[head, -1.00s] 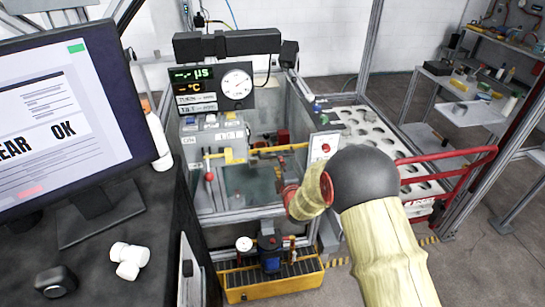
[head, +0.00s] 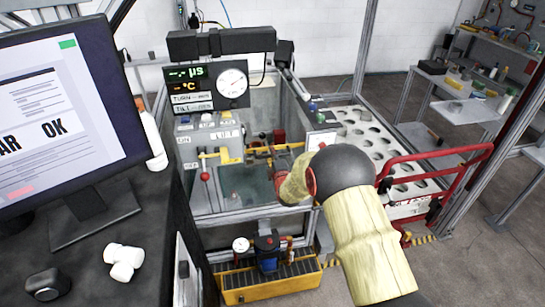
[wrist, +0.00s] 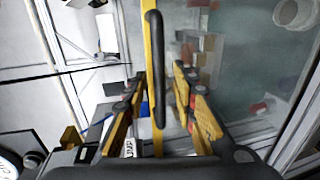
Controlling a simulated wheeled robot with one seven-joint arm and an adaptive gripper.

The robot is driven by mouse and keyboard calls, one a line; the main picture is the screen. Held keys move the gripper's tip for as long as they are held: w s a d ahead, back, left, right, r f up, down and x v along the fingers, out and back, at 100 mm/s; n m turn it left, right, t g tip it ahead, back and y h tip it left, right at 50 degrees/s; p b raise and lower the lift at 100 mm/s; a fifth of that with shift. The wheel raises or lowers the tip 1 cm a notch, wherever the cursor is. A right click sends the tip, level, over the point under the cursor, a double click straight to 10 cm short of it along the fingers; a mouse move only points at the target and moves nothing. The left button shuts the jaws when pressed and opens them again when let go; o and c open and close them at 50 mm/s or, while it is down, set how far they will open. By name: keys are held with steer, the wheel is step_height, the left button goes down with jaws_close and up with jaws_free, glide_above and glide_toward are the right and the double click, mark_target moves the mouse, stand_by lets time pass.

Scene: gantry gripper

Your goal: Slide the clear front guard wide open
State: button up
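The clear front guard is a see-through pane (head: 236,184) on the front of the framed machine, with a yellow bar along its upper edge. In the wrist view the pane (wrist: 245,75) lies to the right of the yellow bar, which carries a black handle (wrist: 156,60). My gripper (wrist: 160,82) is open, with one finger on each side of the handle and bar. Gaps show between the fingers and the handle, so I see no grip on it. In the head view, my wrist hides much of the gripper and the bar's right part.
A readout with a dial (head: 210,88) stands above the machine. A yellow tray (head: 245,292) with a blue pump is below. A red rail (head: 470,152) and a white perforated rack (head: 365,130) are at right. A monitor (head: 65,120) stands on the dark bench at left.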

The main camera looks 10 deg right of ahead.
steer(key=shift+c, duration=1.1)
steer(key=c, duration=0.4)
jaws_close()
